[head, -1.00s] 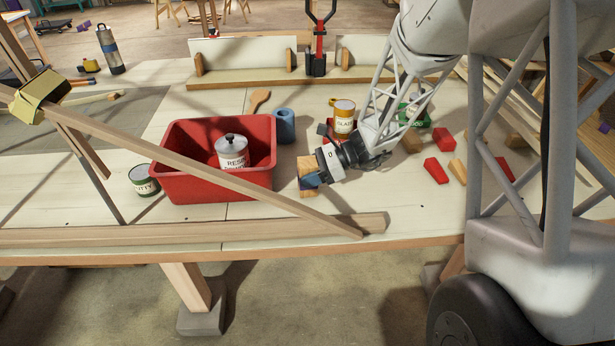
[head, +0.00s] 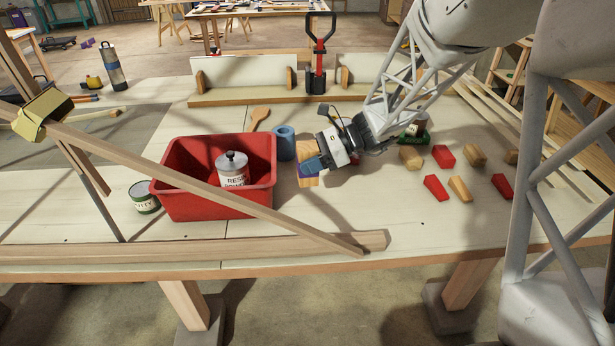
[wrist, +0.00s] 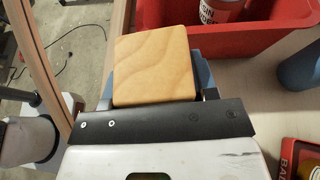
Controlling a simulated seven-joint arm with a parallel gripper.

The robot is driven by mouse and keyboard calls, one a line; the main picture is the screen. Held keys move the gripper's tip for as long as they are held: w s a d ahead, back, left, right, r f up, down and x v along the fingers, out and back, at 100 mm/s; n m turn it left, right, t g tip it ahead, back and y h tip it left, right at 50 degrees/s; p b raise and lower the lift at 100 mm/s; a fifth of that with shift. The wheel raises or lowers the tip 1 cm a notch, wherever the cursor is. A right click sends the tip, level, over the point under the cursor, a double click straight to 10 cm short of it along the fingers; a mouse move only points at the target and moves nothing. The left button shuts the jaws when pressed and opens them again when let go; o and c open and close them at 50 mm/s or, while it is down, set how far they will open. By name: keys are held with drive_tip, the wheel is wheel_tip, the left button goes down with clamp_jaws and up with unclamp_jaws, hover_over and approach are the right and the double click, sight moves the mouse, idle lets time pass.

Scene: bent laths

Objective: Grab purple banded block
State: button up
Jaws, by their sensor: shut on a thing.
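The purple banded block (head: 308,181) is pale wood with a purple band and stands just right of the red bin in the head view. My gripper (head: 313,167) is shut on it, with a blue finger across its near side. In the wrist view the block's plain wooden top (wrist: 155,65) fills the space between the blue fingers of my gripper (wrist: 155,90). The band is hidden there. I cannot tell for sure whether the block's underside is clear of the table.
The red bin (head: 190,205) holds a grey-lidded can (head: 232,170), and a long slanting lath (head: 200,182) crosses in front. A blue cylinder (head: 284,143) stands close behind the block. Several red and wooden blocks lie to the right. Table in front of the block is clear.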

wheel_tip(320, 180, up, 18)
drive_tip(key=shift+f, duration=0.2)
drive_tip(key=shift+w+f, duration=0.1)
idle(0.7)
